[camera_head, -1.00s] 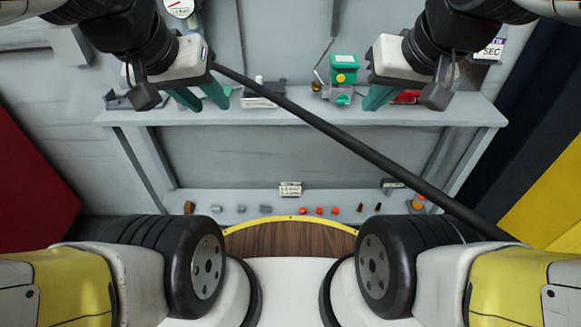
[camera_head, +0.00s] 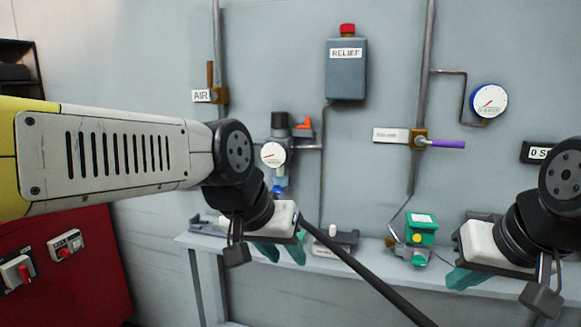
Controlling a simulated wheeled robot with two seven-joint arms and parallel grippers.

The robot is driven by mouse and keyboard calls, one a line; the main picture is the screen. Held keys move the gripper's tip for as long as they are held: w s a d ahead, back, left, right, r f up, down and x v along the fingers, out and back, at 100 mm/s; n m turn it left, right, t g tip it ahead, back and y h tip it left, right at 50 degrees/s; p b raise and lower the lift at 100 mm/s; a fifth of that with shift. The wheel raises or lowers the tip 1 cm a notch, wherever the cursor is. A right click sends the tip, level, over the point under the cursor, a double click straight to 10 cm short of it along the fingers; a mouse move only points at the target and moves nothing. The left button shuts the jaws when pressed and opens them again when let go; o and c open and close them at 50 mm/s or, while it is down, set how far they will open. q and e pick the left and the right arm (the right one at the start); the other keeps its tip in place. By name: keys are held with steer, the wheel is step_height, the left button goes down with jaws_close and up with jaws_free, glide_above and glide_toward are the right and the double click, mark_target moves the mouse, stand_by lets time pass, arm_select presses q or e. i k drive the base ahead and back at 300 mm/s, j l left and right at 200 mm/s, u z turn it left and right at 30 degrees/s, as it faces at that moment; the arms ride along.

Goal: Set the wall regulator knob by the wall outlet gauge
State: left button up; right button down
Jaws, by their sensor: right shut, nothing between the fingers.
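A regulator on the wall has a black knob (camera_head: 279,121) on top. A white round gauge (camera_head: 273,154) with a red needle sits just below the knob. A second white gauge (camera_head: 489,101) with a blue rim hangs further right; I cannot tell which is the outlet gauge, and neither scale is readable. My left gripper (camera_head: 281,251) is open and empty, with green fingers pointing down, below the regulator in the picture and apart from the knob. My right gripper (camera_head: 464,279) is shut and empty at the lower right, in front of the shelf.
A grey box marked RELIEF (camera_head: 346,70) with a red top, a purple-handled valve (camera_head: 440,143) and an AIR label (camera_head: 201,96) are on the wall. A green device (camera_head: 421,229) stands on the shelf (camera_head: 355,255). A dark bar (camera_head: 365,275) slants down right from my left gripper.

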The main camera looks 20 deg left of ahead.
mark_target(278, 120)
steer(key=i+j, duration=0.25)
steer(key=j, duration=0.15)
steer(key=i+j, duration=0.2)
steer(key=j, duration=0.15)
steer(key=i+j, duration=0.25)
steer(key=j, duration=0.15)
steer(key=i+j, duration=0.2)
steer(key=j, duration=0.15)
steer(key=i, duration=0.2)
